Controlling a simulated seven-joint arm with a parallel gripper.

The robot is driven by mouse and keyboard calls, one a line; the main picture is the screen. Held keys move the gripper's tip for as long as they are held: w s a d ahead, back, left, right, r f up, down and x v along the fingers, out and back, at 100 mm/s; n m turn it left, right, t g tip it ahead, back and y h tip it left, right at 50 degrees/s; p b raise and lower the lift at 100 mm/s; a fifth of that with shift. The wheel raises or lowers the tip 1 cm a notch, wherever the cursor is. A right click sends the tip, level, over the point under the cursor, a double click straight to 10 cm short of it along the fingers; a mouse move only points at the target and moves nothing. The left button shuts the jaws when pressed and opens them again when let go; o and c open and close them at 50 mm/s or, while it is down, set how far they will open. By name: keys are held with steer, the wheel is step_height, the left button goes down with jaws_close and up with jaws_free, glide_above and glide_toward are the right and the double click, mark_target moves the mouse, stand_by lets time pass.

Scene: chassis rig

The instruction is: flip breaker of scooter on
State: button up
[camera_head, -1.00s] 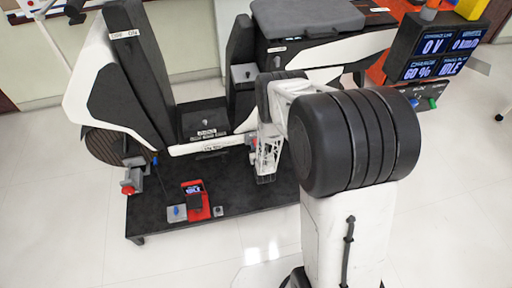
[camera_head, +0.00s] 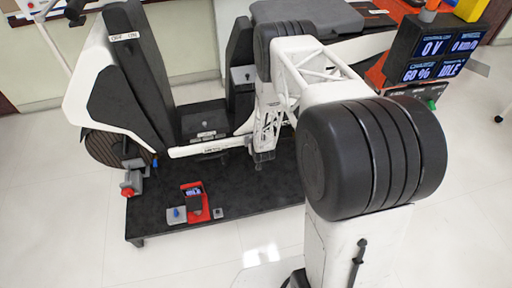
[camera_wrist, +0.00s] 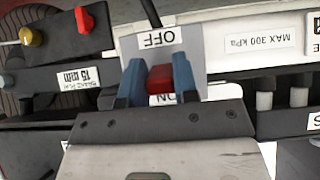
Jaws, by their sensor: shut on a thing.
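The scooter, with white and black panels (camera_head: 93,88), stands on a black platform. In the wrist view, the breaker is a red toggle (camera_wrist: 160,78) on a grey plate, with an upside-down OFF label (camera_wrist: 160,38) above it and a partly hidden ON label (camera_wrist: 163,99) below it. My gripper (camera_wrist: 158,72) has its blue fingers on both sides of the red toggle and is shut on it. In the head view, my gripper (camera_head: 263,157) is low beside the scooter's frame, and my arm hides the breaker there.
The black platform (camera_head: 245,190) carries a red device (camera_head: 193,203) and a blue-knobbed block (camera_head: 176,214). A display (camera_head: 435,55) reads 0 V, 60 % and IDLE. In the wrist view, red and yellow knobs (camera_wrist: 32,37) are at upper left, with a MAX 300 kPa label (camera_wrist: 250,40) at right.

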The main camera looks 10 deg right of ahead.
steer(key=shift+w+r+g, duration=0.15)
steer(key=shift+r+g, duration=0.2)
steer(key=shift+g, duration=0.35)
steer(key=o, duration=0.9)
steer(key=shift+r, duration=0.1)
steer(key=shift+v, duration=3.85)
